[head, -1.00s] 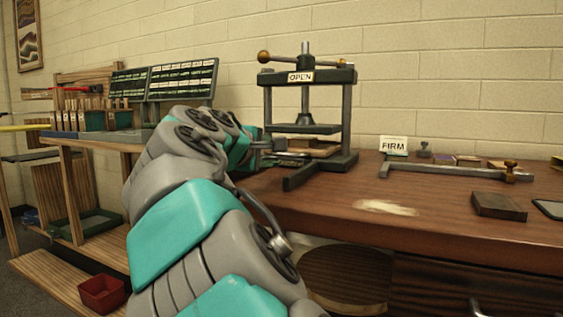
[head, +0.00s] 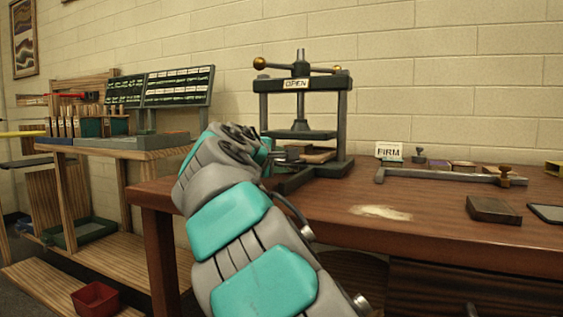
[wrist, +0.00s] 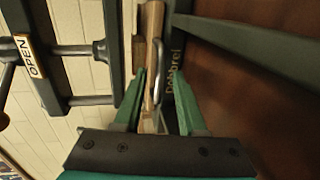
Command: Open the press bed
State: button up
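The press (head: 345,115) stands on the brown table against the wall, with an "OPEN" label on its top beam. Its dark platen (head: 299,134) hangs above the bed, where a wooden board (head: 318,156) lies. My gripper (head: 281,154) is at the press's left front side, at bed height, partly hidden by my arm. In the wrist view my gripper (wrist: 161,74) has its green fingers apart. A thin metal loop handle (wrist: 157,72) and the wooden board's edge (wrist: 147,45) show between and beyond the fingers. I cannot tell whether a finger touches the handle.
On the table (head: 440,225) are a metal bar (head: 440,176), a "FIRM" card (head: 389,151), a dark block (head: 493,210) and a pale smear (head: 381,213). A wooden rack (head: 110,148) stands left, with a red bin (head: 97,298) low down. The table's front middle is mostly clear.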

grip_shut()
dwell(1.2)
